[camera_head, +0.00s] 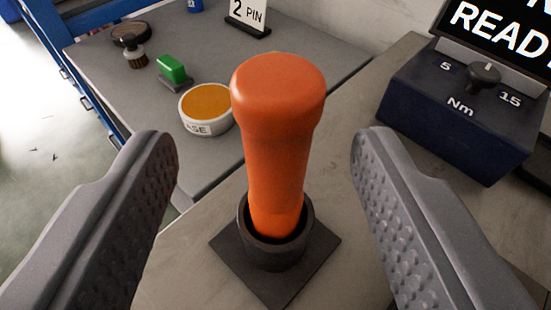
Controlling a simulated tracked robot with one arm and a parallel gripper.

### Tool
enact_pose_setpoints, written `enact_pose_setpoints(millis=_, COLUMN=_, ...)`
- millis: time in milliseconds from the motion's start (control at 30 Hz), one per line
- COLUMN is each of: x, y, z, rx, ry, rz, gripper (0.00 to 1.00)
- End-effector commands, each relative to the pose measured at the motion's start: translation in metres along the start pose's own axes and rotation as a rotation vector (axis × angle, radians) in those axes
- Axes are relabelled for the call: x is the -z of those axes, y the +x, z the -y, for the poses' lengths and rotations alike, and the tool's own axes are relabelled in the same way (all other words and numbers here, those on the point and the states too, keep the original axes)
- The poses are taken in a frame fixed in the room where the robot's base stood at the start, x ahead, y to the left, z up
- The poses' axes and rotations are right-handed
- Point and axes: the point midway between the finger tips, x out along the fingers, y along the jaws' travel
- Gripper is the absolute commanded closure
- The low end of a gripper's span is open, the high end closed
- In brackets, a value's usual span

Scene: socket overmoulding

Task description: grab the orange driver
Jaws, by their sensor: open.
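The orange driver (277,140) stands upright, handle up, in a dark round holder (275,245) on a square dark base plate. Its lower end is hidden inside the holder. My gripper (262,165) is open, with one grey textured finger on the left and one on the right. The driver is between the two fingers in the picture, with a gap on both sides. Neither finger appears to touch it.
A dark blue torque box (455,110) with a knob and a READY screen (500,28) stand at right.

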Motion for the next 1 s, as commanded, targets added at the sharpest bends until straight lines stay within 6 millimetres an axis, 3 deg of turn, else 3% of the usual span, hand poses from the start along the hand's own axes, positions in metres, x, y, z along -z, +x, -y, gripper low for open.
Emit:
enact_pose_setpoints(millis=233, x=-0.001, y=0.012, z=-0.002, rx=0.0, ry=0.0, rz=-0.005, gripper=0.47)
enact_pose_setpoints(millis=600, x=-0.005, y=0.052, z=-0.005, rx=0.0, ry=0.0, rz=-0.001, gripper=0.47)
enact_pose_setpoints(millis=867, x=-0.004, y=0.053, z=-0.005, rx=0.0, ry=0.0, rz=-0.002, gripper=0.47)
enact_pose_setpoints(millis=1000, x=-0.004, y=0.053, z=-0.005, rx=0.0, ry=0.0, rz=-0.002, gripper=0.86)
